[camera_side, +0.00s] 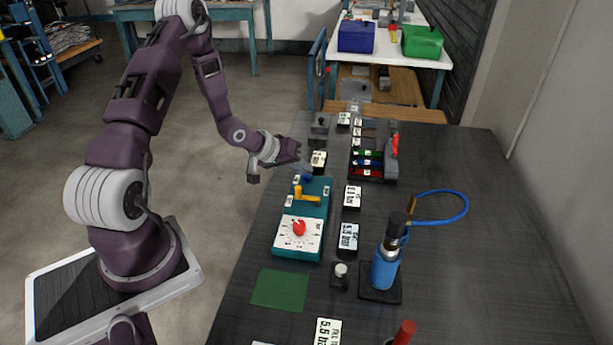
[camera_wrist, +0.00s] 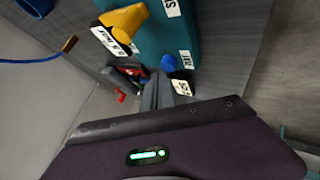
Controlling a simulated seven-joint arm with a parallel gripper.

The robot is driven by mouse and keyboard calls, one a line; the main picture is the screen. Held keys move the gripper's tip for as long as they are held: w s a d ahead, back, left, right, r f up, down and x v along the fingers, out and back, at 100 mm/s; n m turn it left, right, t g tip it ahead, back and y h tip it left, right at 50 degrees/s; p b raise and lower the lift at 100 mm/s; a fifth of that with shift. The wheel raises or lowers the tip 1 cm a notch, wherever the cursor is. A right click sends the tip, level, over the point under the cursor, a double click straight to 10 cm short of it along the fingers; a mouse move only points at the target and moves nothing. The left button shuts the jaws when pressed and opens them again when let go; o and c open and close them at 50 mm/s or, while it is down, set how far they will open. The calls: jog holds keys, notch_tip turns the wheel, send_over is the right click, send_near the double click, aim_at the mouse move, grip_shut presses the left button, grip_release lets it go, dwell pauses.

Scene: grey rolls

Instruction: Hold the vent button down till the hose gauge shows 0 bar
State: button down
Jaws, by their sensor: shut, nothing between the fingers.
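A small blue button (camera_side: 307,177) sits at the far end of a teal box (camera_side: 317,209); it also shows in the wrist view (camera_wrist: 168,62). Its label is not readable, so I cannot confirm it as the vent button. My gripper (camera_side: 303,165) is shut and empty, with its tip close to the blue button; whether they touch is unclear. In the wrist view my fingers (camera_wrist: 158,93) point up toward the button. Readout cards stand along the box: one (camera_side: 352,196) near the yellow lever, another (camera_side: 348,237) nearer the camera. Which is the hose gauge is unclear.
A yellow lever (camera_side: 306,195) and a red knob on a white dial (camera_side: 299,228) are on the teal unit. A blue bottle (camera_side: 384,268) stands right of it, with a blue hose (camera_side: 468,207) behind. A rack (camera_side: 372,167) lies beyond. The table's right side is clear.

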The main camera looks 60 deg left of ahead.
aim_at(303, 177)
jog(key=shift+f, duration=0.5)
dwell(1.7)
dwell(1.5)
jog(key=shift+r, duration=0.9)
jog(key=shift+r, duration=2.55)
